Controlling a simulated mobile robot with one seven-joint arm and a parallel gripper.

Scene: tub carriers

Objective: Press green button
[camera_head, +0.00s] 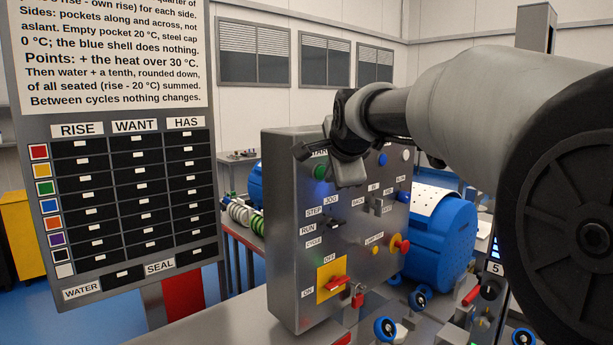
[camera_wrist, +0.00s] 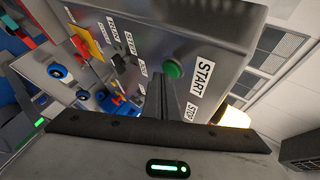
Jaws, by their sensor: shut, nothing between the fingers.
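The green button (camera_head: 320,172) sits under the START label near the upper left of the grey control box's face (camera_head: 285,220). It also shows in the wrist view (camera_wrist: 174,69) beside the large START label (camera_wrist: 204,77). My gripper (camera_head: 345,172) is in front of the upper part of the box, just right of the button, and hides part of the START label. In the wrist view its closed fingers (camera_wrist: 168,84) point at the panel with their tips close to the button's lower edge. I cannot tell whether they touch it. Nothing is held.
The box also carries a STOP label (camera_wrist: 191,112), a STEP/JOG/RUN selector (camera_head: 334,224), a red knob (camera_head: 401,244) and a red switch on a yellow plate (camera_head: 333,284). A dark sign board (camera_head: 130,215) stands at left. A blue drum (camera_head: 440,245) is behind the box.

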